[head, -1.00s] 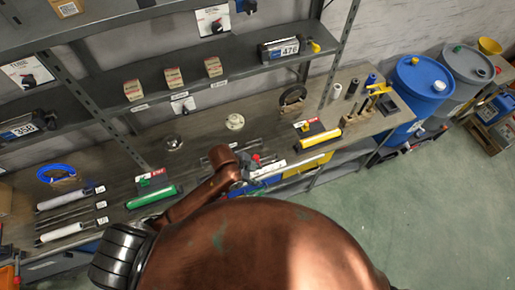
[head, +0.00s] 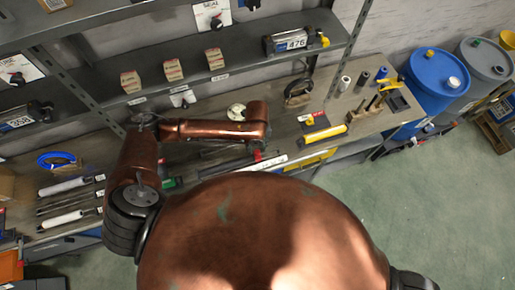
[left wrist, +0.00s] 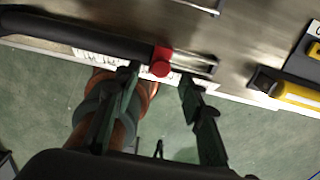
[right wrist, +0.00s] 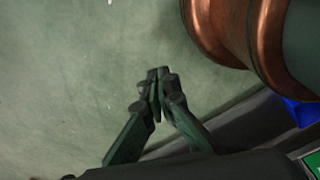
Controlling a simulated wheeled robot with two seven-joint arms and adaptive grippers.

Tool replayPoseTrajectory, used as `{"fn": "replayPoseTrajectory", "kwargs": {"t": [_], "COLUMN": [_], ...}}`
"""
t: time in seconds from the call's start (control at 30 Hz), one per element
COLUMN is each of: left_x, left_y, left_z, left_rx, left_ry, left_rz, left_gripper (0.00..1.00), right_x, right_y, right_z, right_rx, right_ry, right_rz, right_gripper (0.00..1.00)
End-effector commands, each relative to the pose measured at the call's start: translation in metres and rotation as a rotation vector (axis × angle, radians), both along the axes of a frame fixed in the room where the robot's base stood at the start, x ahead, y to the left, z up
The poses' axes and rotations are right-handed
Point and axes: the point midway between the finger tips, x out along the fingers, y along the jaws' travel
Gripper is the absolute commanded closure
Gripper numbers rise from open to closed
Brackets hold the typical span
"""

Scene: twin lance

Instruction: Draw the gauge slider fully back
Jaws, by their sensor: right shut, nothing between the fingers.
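The gauge slider's red knob (left wrist: 162,60) sits at the end of a dark bar, beside a metal slotted rail (left wrist: 195,60) near the table's front edge. It also shows in the head view (head: 257,155), just below my left wrist. My left gripper (left wrist: 160,76) is open, its two fingertips on either side of the knob and slightly toward the table edge. I cannot tell whether a finger touches it. In the head view the left fingers are mostly hidden by my arm. My right gripper (right wrist: 160,72) is shut and empty, with green floor behind it.
A yellow tube (head: 325,137) lies right of the knob, also in the left wrist view (left wrist: 298,95). A white labelled strip (head: 270,163) runs along the front edge. A shelf (head: 190,85) with small boxes stands behind. Blue drum (head: 435,80) is at right; open floor lies in front.

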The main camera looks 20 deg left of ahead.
Motion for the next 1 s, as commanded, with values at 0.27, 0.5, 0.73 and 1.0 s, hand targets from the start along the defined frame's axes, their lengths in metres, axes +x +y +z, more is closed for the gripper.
{"fn": "replayPoseTrajectory", "kwargs": {"t": [0.27,0.5,0.73,1.0], "left_x": [0.000,0.000,0.000,0.000], "left_y": [-0.001,-0.001,-0.001,-0.001], "left_z": [-0.030,-0.034,-0.033,-0.033], "left_rx": [-0.001,-0.001,-0.001,-0.001], "left_ry": [-0.001,-0.001,-0.002,-0.002], "left_rz": [-0.001,-0.001,-0.001,-0.001], "left_gripper": [0.63,0.63,0.73,0.92], "right_x": [0.009,0.015,0.014,0.012], "right_y": [0.000,0.001,0.002,0.003], "right_z": [0.007,0.007,0.007,0.006], "right_rx": [0.000,0.001,0.002,0.004], "right_ry": [-0.010,-0.018,-0.017,-0.015], "right_rz": [0.002,0.003,0.004,0.003], "right_gripper": [1.00,1.00,1.00,1.00]}}
